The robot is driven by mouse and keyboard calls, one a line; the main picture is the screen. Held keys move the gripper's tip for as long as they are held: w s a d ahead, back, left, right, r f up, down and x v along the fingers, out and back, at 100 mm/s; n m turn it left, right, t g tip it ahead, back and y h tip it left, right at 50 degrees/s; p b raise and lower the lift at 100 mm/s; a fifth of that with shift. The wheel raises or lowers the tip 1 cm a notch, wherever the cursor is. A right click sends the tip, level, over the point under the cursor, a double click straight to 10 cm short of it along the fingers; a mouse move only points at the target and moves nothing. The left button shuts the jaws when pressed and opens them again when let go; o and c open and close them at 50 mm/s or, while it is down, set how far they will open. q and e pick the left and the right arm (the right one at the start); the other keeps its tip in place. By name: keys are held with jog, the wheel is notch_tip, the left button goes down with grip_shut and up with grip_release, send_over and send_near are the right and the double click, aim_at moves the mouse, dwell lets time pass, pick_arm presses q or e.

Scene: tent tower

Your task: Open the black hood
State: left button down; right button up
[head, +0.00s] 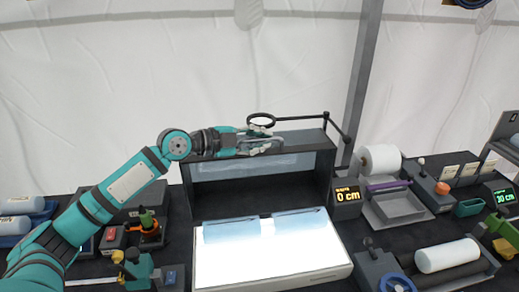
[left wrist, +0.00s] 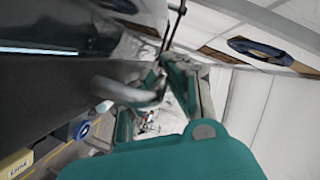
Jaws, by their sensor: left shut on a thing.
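The black hood (head: 312,137) stands at the back of the bench, behind a bright white light panel (head: 270,252). Its front is open toward me, with a pale bluish sheet or reflection inside. My left gripper (head: 266,144) is at the hood's upper edge, shut on what looks like its grey handle. In the left wrist view, the grey curved handle (left wrist: 125,91) lies at the teal fingers, beside the dark hood surface (left wrist: 50,98). The fingers partly hide the handle. My right gripper is not in view.
A black magnifier arm (head: 300,118) with a round lens reaches over the hood, close to my left gripper. A white roll (head: 381,160) and a display (head: 347,196) stand to the right. A grey post (head: 362,80) rises behind. Tools crowd the left side.

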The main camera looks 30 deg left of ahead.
pick_arm(q)
jog(key=shift+s+d+r+m+b, duration=0.1)
jog(key=shift+s+d+m+b, duration=0.2)
jog(key=shift+s+d, duration=0.35)
jog(key=shift+a, duration=0.15)
jog(key=shift+w+a, duration=0.1)
jog(key=shift+w, duration=0.05)
jog(key=c, duration=1.6)
grip_release()
jog(key=shift+c, duration=0.2)
jog(key=v, duration=1.2)
